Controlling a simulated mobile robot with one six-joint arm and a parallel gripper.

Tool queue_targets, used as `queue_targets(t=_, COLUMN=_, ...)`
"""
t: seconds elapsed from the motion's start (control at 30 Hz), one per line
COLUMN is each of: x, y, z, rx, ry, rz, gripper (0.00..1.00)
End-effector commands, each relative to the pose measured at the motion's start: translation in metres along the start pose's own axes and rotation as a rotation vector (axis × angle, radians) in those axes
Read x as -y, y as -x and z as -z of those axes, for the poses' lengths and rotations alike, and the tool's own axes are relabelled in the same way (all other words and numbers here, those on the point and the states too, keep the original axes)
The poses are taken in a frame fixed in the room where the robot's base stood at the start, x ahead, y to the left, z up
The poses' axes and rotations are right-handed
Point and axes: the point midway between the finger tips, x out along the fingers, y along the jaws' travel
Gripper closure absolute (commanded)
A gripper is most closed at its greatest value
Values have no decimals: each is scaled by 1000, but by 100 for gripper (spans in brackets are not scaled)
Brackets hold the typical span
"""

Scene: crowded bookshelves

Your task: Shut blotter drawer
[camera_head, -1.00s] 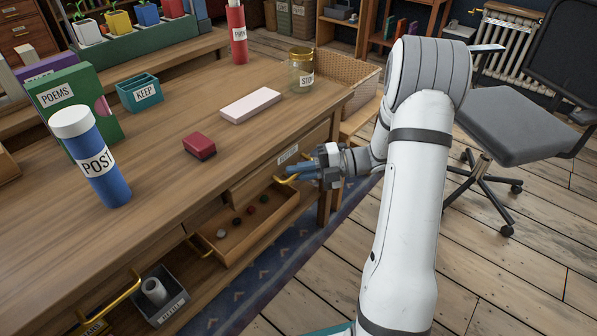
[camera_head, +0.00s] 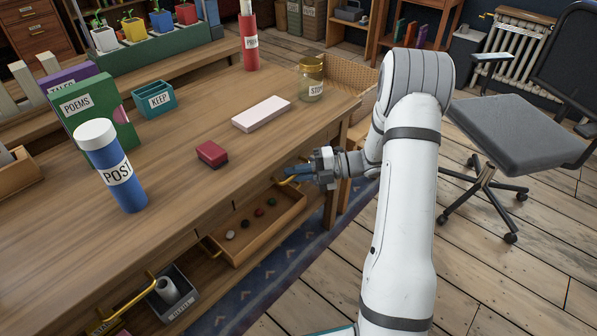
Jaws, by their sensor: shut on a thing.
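My gripper (camera_head: 292,175) is at the front of the wooden desk (camera_head: 200,205), below the right part of its top edge. Its blue fingers are shut on a brass handle (camera_head: 287,183), of which only a small part shows. The label on the drawer front there is not visible now, so I cannot read whether it is the blotter drawer. Just below and left of the gripper, an open wooden drawer or tray (camera_head: 237,258) holds several small pebbles. I cannot tell whether the held handle belongs to it.
A grey bin (camera_head: 186,316) with a white roll and a brass handle (camera_head: 128,300) are at the lower left. A red box (camera_head: 212,154), pale block (camera_head: 262,113), blue tube (camera_head: 128,190) and jar (camera_head: 311,86) stand on the desk. An office chair (camera_head: 515,130) is at right.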

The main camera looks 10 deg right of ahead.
Motion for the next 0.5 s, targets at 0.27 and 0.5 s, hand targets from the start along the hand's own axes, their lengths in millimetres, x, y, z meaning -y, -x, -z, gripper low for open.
queue_targets(t=0.27, x=-2, y=-2, z=-3, rx=4, ry=6, rz=-2, gripper=77)
queue_targets(t=0.5, x=-3, y=-2, z=-2, rx=4, ry=6, rz=-3, gripper=67)
